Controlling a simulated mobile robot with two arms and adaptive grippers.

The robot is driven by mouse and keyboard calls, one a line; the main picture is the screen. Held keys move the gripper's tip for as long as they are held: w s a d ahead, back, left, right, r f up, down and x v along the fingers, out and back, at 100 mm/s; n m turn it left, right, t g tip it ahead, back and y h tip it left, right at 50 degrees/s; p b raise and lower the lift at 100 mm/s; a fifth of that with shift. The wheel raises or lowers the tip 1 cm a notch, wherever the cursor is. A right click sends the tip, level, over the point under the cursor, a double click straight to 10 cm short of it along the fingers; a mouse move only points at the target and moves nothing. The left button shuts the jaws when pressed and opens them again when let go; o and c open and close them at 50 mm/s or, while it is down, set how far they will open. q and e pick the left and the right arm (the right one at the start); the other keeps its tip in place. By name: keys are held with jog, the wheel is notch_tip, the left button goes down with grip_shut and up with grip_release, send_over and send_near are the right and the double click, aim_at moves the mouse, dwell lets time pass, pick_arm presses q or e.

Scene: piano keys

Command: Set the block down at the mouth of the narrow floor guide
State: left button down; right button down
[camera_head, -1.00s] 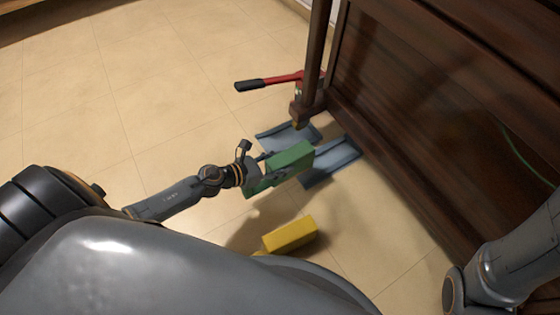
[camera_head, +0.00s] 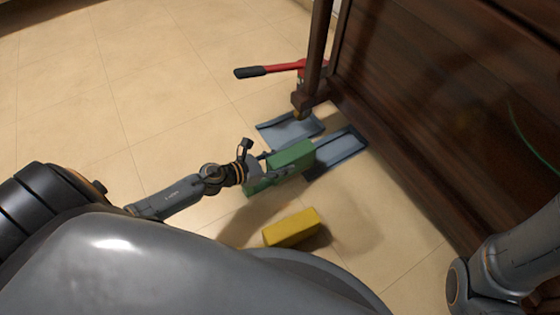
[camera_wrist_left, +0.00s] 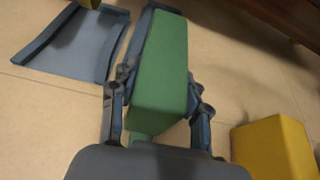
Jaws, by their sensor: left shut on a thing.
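My left gripper (camera_head: 275,167) is shut on a green block (camera_head: 292,156). In the left wrist view the block (camera_wrist_left: 159,68) sits lengthwise between the fingers (camera_wrist_left: 158,100). A smaller green part (camera_head: 256,186) shows below the gripper. The narrow blue-grey floor guide (camera_head: 340,149) lies just past the block's far end, roughly in line with it. The block overlaps the guide's near end in the head view. In the left wrist view it hides most of the guide (camera_wrist_left: 136,42). I cannot tell whether the block touches the floor. My right gripper is out of view.
A wider blue-grey guide (camera_head: 290,130) lies beside the narrow one. A yellow block (camera_head: 291,228) rests on the floor nearer me. A red tool with a black handle (camera_head: 268,71) is by the piano leg (camera_head: 316,55). The dark piano (camera_head: 430,110) fills the right. Floor at left is clear.

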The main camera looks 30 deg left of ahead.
pick_arm(q)
jog(key=shift+f+b, duration=0.5)
jog(key=c, duration=0.6)
grip_release()
jog(key=shift+o, duration=0.8)
jog(key=o, duration=0.4)
jog(key=shift+r, duration=0.15)
